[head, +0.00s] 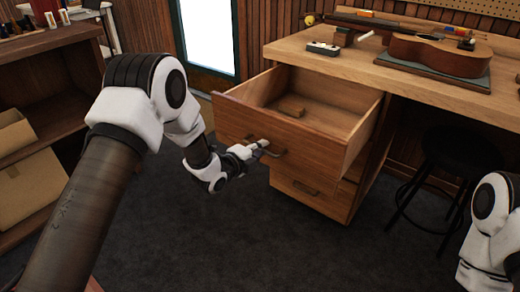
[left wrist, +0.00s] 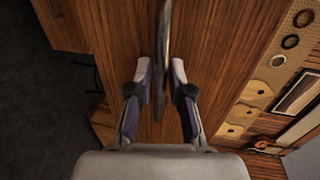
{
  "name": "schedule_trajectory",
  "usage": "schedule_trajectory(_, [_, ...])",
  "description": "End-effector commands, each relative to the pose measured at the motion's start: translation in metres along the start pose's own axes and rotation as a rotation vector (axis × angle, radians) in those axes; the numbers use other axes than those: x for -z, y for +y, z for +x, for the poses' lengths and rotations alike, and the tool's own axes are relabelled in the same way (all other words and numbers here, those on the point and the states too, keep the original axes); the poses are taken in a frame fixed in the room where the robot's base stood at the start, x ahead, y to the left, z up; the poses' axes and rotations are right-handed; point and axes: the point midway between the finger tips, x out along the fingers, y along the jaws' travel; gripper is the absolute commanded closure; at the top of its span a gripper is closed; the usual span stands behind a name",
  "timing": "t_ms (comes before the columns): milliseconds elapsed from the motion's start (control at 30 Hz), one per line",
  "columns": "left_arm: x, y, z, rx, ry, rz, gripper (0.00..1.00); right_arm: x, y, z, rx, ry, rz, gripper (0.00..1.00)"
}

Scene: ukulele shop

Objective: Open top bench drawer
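The top bench drawer (head: 345,118) stands pulled well out of the workbench, and its inside shows. A small wooden piece (head: 291,106) lies in it. My left gripper (head: 262,147) is at the front of this drawer, at its metal handle (left wrist: 162,55).
A lower drawer (head: 300,195) is shut below. The bench top (head: 300,48) carries a ukulele (head: 440,54) on a mat and small tools. A dark stool (head: 455,155) stands right of the drawers. Shelves with boxes (head: 30,180) stand at left. The carpet (head: 250,235) before the bench is clear.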

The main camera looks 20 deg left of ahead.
Motion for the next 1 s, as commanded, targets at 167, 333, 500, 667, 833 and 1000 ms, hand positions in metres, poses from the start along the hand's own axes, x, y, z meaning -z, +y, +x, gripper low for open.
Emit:
schedule_trajectory(167, [0.000, 0.000, 0.000, 0.000, 0.000, 0.000, 0.63, 0.000, 0.000, 0.000, 0.000, 0.000, 0.000, 0.60])
schedule_trajectory(333, [0.000, 0.000, -0.001, 0.000, 0.000, 0.000, 0.63, 0.000, 0.000, 0.000, 0.000, 0.000, 0.000, 0.60])
schedule_trajectory(500, [-0.001, 0.000, -0.023, -0.002, -0.002, -0.003, 0.63, 0.000, 0.000, 0.000, 0.000, 0.000, 0.000, 0.60])
schedule_trajectory(667, [-0.001, 0.000, -0.064, -0.001, -0.002, -0.005, 0.63, 0.000, 0.000, 0.000, 0.000, 0.000, 0.000, 0.60])
schedule_trajectory(833, [-0.001, 0.000, -0.103, -0.001, -0.003, -0.005, 0.63, 0.000, 0.000, 0.000, 0.000, 0.000, 0.000, 0.60])
schedule_trajectory(1000, [0.000, 0.000, -0.119, 0.000, 0.000, -0.002, 0.63, 0.000, 0.000, 0.000, 0.000, 0.000, 0.000, 0.60])
